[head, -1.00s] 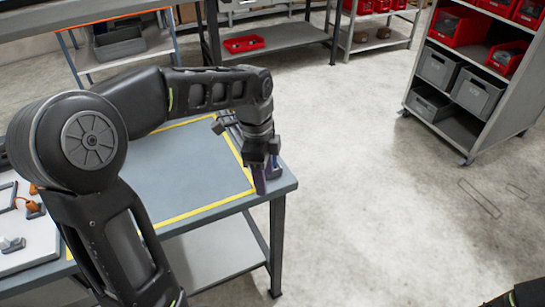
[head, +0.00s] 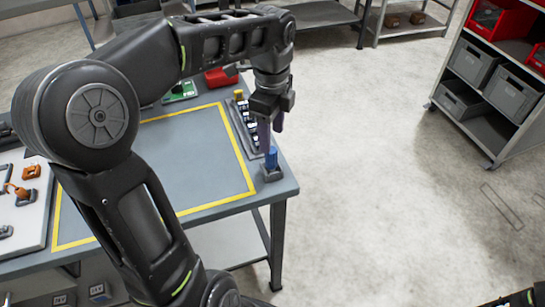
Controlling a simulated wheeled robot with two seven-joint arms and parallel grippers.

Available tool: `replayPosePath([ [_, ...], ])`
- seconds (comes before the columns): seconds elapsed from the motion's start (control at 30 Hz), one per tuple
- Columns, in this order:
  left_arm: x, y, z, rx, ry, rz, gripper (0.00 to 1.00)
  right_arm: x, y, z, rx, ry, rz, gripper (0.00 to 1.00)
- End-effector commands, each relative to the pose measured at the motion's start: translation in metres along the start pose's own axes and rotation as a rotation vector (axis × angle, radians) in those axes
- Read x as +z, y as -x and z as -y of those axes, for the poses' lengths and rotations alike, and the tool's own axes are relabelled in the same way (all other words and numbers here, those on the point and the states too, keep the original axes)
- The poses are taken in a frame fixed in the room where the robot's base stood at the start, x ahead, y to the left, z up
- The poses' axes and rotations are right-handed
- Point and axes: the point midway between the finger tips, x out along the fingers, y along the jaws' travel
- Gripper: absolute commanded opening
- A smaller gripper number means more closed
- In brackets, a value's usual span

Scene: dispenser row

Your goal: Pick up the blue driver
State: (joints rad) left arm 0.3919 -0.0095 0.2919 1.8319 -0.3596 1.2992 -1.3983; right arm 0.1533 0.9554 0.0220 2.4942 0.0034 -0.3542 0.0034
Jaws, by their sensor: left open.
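The blue driver (head: 271,156) stands upright in a small grey holder (head: 272,174) near the right front corner of the workbench. My left gripper (head: 270,136) points down just above and behind it. My right gripper is out of view; only a dark piece of my right arm shows at the lower right.
The workbench (head: 190,165) has a clear yellow-framed area. A dark row of small items (head: 246,125) lies behind the gripper, with a red bin (head: 221,77) and a green board (head: 180,91) further back. A white panel (head: 25,215) with orange parts lies at left. A shelf cart stands at right.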

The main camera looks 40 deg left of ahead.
Motion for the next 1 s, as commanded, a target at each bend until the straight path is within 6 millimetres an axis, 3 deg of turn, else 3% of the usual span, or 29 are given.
replayPosePath([
  [0.2,0.0,-0.022,-0.001,0.004,0.0,0.0,0.52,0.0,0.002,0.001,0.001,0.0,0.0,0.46],
  [0.6,0.001,-0.028,-0.001,0.003,0.0,0.0,0.52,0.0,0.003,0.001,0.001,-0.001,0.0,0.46],
  [1.0,0.001,-0.075,-0.003,0.002,0.0,-0.001,0.52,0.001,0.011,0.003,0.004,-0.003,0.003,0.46],
])
